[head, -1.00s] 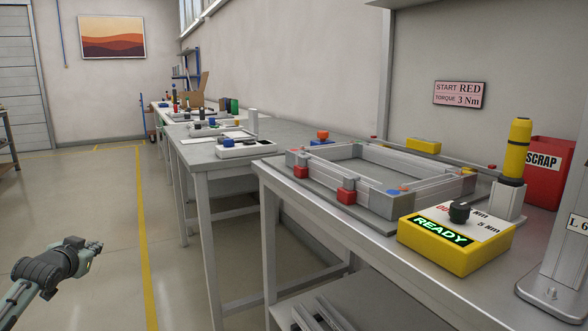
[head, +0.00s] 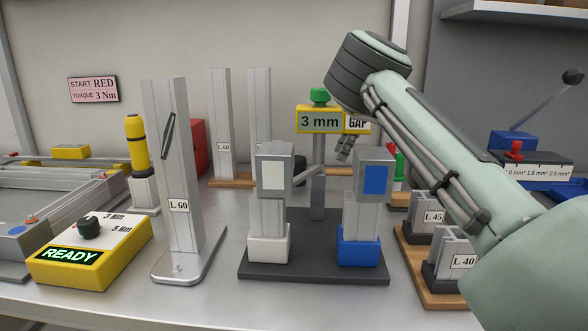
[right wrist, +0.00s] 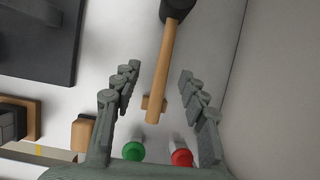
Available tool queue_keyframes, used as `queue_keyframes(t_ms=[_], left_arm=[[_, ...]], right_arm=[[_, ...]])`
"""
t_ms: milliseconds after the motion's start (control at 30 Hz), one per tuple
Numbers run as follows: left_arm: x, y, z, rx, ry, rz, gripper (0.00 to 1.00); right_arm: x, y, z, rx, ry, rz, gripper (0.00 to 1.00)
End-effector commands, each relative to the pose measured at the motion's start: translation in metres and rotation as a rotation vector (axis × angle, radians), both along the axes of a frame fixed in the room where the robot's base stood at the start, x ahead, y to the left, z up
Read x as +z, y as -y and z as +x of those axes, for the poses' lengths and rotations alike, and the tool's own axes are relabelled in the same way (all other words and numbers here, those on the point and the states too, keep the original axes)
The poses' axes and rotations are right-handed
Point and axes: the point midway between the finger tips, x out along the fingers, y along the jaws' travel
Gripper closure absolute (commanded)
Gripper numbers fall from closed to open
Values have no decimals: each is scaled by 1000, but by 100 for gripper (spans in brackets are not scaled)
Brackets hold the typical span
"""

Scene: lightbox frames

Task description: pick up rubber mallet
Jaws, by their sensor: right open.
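The rubber mallet shows in the right wrist view, with a black head (right wrist: 177,10) at the top and a wooden handle (right wrist: 165,65) running down toward me. My right gripper (right wrist: 159,72) is open, with one finger on each side of the handle and gaps to both. In the head view my right gripper (head: 346,148) hangs behind the two-post fixture, beside the yellow 3 mm gap sign. My left gripper is not in view.
The two-post fixture (head: 318,222) stands in front of the gripper. A wall (right wrist: 278,90) rises close on the right. Profile racks (head: 440,225) stand under my right arm.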

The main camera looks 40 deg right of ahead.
Motion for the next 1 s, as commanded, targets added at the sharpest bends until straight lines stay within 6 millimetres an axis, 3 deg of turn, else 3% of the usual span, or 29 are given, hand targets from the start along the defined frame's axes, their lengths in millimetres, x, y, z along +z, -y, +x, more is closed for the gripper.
queue_keyframes(t_ms=[400, 733, 1000], left_arm=[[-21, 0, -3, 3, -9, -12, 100], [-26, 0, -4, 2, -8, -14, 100], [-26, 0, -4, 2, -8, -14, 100]], right_arm=[[-52, -11, 17, -2, -3, -2, 57], [-61, -14, 19, -3, 0, -2, 57], [-61, -13, 19, -3, -1, -3, 88]])
